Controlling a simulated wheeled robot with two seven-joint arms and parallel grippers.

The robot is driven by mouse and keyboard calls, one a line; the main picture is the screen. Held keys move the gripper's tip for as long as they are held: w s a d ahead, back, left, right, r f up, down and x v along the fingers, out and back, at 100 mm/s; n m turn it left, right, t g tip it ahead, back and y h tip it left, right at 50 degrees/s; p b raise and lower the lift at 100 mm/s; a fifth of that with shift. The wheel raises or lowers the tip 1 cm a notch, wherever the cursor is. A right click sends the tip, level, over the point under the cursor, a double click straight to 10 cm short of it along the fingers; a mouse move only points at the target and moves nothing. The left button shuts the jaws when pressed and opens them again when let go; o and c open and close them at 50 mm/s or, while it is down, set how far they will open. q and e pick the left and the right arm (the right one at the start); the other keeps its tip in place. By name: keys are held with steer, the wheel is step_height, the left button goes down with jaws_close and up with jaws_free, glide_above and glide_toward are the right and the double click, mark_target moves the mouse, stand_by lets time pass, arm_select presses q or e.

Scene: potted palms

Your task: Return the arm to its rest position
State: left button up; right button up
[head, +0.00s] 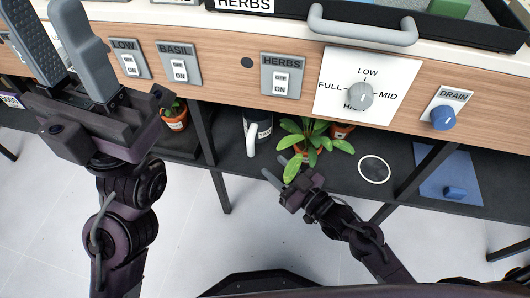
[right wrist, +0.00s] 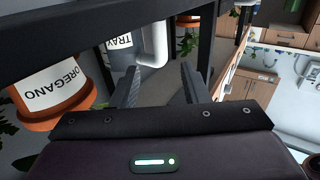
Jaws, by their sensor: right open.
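My right gripper (head: 281,170) is open and empty in the head view, low in front of the shelf beside a broad-leaved green plant (head: 318,143). Some leaves come close to its fingers; I cannot tell if they touch. In the right wrist view its two fingers (right wrist: 160,80) stand apart with nothing between them. My left gripper (head: 48,25) is large at the upper left of the head view, in front of the counter panel. Its fingers are apart, and their tips are near the top edge. I see nothing held in it.
An orange pot labelled OREGANO (right wrist: 50,88) is left of the right gripper in the wrist view. A grey container labelled TRAY (right wrist: 121,52) stands beyond. The dark shelf (head: 228,160) carries several things under the panel with switches and a drain knob (head: 443,118). Pale floor (head: 180,235) is clear.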

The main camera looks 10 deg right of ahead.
steer(key=shift+s+d, duration=0.4)
steer(key=shift+s, duration=0.15)
